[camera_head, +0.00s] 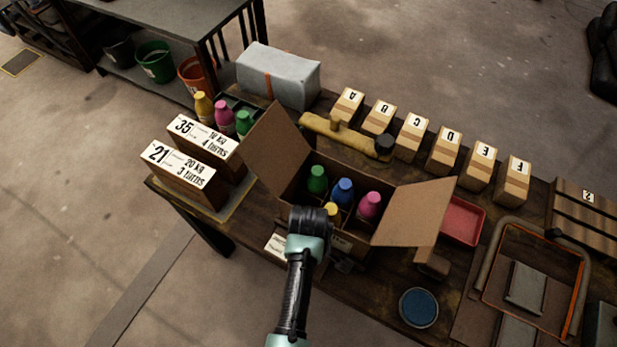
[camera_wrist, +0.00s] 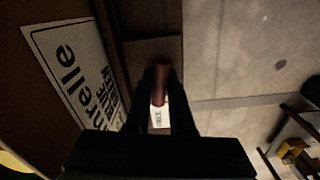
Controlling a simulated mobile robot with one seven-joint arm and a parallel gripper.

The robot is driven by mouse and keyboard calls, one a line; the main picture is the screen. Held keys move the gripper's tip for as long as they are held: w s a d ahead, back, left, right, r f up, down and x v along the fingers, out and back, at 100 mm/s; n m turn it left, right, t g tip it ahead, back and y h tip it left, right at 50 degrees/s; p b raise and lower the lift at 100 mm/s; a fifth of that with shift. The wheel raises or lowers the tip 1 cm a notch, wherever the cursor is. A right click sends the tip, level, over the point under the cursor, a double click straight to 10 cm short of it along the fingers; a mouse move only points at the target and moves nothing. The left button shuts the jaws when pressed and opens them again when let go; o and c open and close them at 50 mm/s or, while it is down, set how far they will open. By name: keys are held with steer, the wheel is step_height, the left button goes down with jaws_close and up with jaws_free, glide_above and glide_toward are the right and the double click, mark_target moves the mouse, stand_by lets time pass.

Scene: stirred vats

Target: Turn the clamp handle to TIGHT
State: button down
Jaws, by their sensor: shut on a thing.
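The clamp handle (camera_wrist: 160,84) shows in the wrist view as a short reddish-brown rod between the two dark fingers of my gripper (camera_wrist: 160,76). The gripper is shut on it. A small white label (camera_wrist: 158,118) that appears to read FREE shows between the fingers, just below the handle in the picture. The TIGHT mark is not visible, and the rest of the clamp is hidden. In the head view my gripper (camera_head: 310,222) is at the near side of the open cardboard box, and my wrist hides the handle.
The open cardboard box (camera_head: 277,152) holds several coloured bottles. A printed white card (camera_wrist: 75,72) is left of the gripper in the wrist view. Labelled blocks (camera_head: 184,172) stand left. A blue round dish (camera_head: 418,307) and red tray (camera_head: 462,220) lie right. Floor is clear in front.

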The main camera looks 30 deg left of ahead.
steer(key=shift+m, duration=0.3)
steer(key=m+p, duration=0.2)
steer(key=m, duration=0.1)
steer(key=shift+r+m, duration=0.1)
steer(key=shift+m, duration=0.2)
steer(key=m+p, duration=0.2)
steer(key=m, duration=0.2)
steer(key=shift+m, duration=0.3)
steer(key=m+p, duration=0.1)
steer(key=m, duration=0.3)
steer(key=m+p, duration=0.1)
steer(key=m, duration=0.4)
stand_by(0.4)
steer(key=c, duration=0.7)
jaws_free()
